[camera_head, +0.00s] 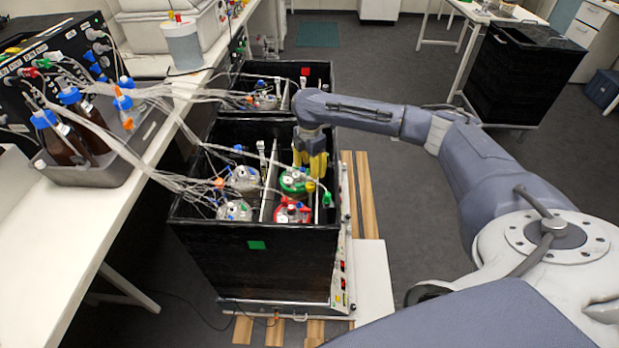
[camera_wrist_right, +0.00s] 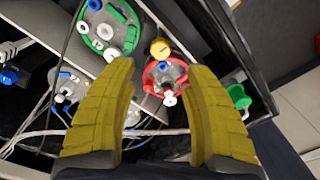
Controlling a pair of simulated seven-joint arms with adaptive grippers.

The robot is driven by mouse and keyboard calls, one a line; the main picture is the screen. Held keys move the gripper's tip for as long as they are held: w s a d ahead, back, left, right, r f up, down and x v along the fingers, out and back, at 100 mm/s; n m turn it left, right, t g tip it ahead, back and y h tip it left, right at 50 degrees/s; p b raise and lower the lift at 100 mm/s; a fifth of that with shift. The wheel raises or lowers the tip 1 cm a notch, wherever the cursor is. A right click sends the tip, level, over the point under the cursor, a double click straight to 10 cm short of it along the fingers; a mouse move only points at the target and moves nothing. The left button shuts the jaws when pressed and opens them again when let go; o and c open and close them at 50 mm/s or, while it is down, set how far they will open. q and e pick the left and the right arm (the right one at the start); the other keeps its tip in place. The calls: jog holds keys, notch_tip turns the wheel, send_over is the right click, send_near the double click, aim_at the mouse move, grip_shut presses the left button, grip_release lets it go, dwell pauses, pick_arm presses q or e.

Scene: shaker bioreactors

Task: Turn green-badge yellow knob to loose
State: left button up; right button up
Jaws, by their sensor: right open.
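The black shaker box with the green badge (camera_head: 257,245) stands in front of me, with several lidded vessels inside. A yellow knob (camera_head: 310,186) sits between the green-ringed lid (camera_head: 291,187) and the red-ringed lid (camera_head: 290,216). In the right wrist view the yellow knob (camera_wrist_right: 160,48) shows as a round cap just beyond the gap between the fingertips. My right gripper (camera_head: 312,165) has yellow fingers pointing down over the box; in the wrist view the gripper (camera_wrist_right: 161,72) is open, with nothing held. My left gripper is not in view.
A green connector (camera_head: 327,199) stands near the box's right wall. Clear tubes run left to the bench (camera_head: 60,225), which holds a tray of brown bottles (camera_head: 66,145). A second black box (camera_head: 240,75) with a red badge is behind.

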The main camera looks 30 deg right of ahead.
jog(key=shift+r, duration=1.8)
notch_tip(320, 180, up, 5)
jog(key=m, duration=1.2)
send_over(310, 185)
notch_tip(310, 185, down, 18)
jog(key=shift+d+r, duration=0.1)
jog(key=shift+r, duration=0.15)
grip_shut()
